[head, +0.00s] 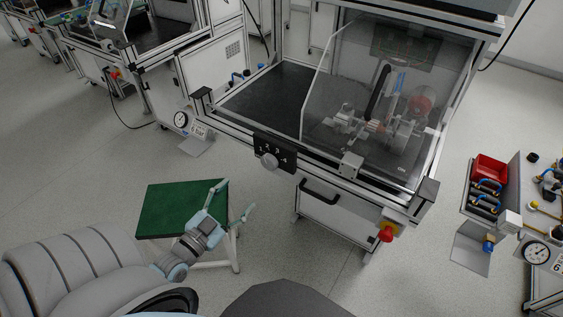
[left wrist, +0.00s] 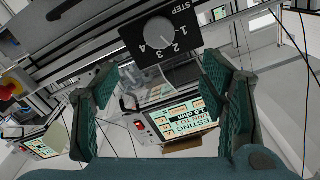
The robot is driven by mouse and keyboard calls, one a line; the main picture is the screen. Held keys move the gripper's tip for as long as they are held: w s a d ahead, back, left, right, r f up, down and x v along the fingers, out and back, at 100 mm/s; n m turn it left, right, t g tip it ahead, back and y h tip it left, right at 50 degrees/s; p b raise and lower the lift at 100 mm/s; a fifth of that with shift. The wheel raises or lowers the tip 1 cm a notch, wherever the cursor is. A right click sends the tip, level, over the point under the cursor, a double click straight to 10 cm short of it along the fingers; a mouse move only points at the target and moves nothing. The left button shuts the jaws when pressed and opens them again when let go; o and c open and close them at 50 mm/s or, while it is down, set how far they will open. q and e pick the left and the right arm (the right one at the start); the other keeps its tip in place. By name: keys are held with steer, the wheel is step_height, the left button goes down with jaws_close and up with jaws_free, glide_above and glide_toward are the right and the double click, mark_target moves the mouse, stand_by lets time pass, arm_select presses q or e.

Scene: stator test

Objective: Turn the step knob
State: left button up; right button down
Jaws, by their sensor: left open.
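The step knob (head: 268,161) is a round, light grey knob on a black plate (head: 285,151) marked with numbers, on the front rail of the test bench. In the left wrist view the knob (left wrist: 160,32) sits on the black plate marked STEP, with the numbers 1 to 4 beside it. I cannot tell which number it points to. My left gripper (head: 235,197) is open and empty, below and left of the knob and apart from it. In the left wrist view its fingers (left wrist: 160,85) stand apart, with the knob above the gap between them. My right gripper is not in view.
A green-topped stand (head: 175,208) is below my left gripper. The bench has a clear guard (head: 345,75), a drawer handle (head: 320,191) and a red and yellow button (head: 387,233). A lit screen (left wrist: 185,115) shows beyond the fingers. A red bin (head: 490,168) stands at right.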

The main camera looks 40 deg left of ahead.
mark_target(267, 164)
arm_select(q)
steer(key=w+b, duration=0.1)
steer(key=w, duration=0.3)
steer(key=w+b, duration=0.2)
steer(key=w, duration=0.3)
steer(key=w+b, duration=0.1)
steer(key=w, duration=0.3)
steer(key=shift+w+a+f, duration=0.2)
steer(key=shift+w+f, duration=0.1)
steer(key=shift+w+r+b, duration=0.15)
steer(key=shift+w+b, duration=0.15)
steer(key=shift+w, duration=0.05)
steer(key=c, duration=1.1)
steer(key=shift+c, duration=0.2)
